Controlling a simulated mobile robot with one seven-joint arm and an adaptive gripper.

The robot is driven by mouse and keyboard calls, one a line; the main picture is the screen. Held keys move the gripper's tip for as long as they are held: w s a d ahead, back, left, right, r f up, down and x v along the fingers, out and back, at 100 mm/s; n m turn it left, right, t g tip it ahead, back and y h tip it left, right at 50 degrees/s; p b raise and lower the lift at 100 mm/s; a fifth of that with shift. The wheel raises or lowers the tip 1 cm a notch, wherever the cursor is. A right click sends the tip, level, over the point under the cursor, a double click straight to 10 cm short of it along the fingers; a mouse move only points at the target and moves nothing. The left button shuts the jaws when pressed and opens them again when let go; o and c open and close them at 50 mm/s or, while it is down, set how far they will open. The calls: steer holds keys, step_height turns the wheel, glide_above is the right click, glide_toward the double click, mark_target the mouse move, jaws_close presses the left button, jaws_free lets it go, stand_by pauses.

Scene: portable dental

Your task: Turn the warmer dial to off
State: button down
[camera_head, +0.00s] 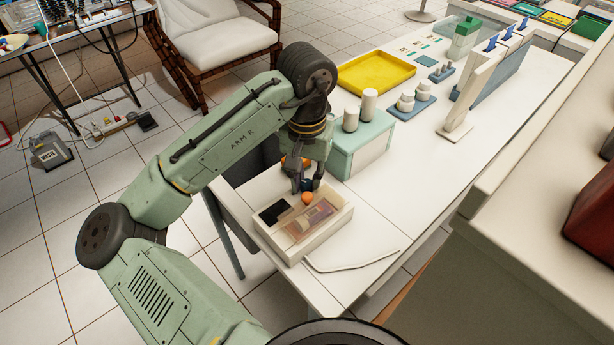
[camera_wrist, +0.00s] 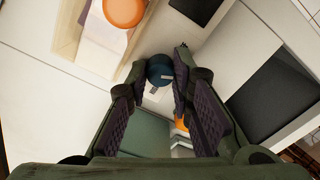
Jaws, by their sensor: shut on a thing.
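The warmer (camera_head: 272,236) is a low pale box with a clear window and a black panel, on the near end of the white table. Its dial (camera_wrist: 160,68) is a small dark blue round knob with pale marks beside it in the wrist view. My gripper (camera_wrist: 158,78) points down at the dial, with one finger on each side of it, and is shut on it. In the head view my gripper (camera_head: 306,184) partly hides the dial. An orange knob (camera_wrist: 124,10) sits on the clear lid close by; it also shows in the head view (camera_head: 307,198).
A green-and-white box (camera_head: 362,150) with white cylinders stands just behind my gripper. A yellow tray (camera_head: 376,73) lies farther back. A thin white curved strip (camera_head: 352,264) lies right of the warmer. The table's left edge is close to the warmer.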

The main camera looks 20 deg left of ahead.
mark_target(306, 183)
steer(key=n, duration=0.3)
steer(key=shift+n, duration=2.1)
steer(key=c, duration=1.7)
jaws_free()
step_height(306, 183, up, 12)
steer(key=shift+r, duration=0.1)
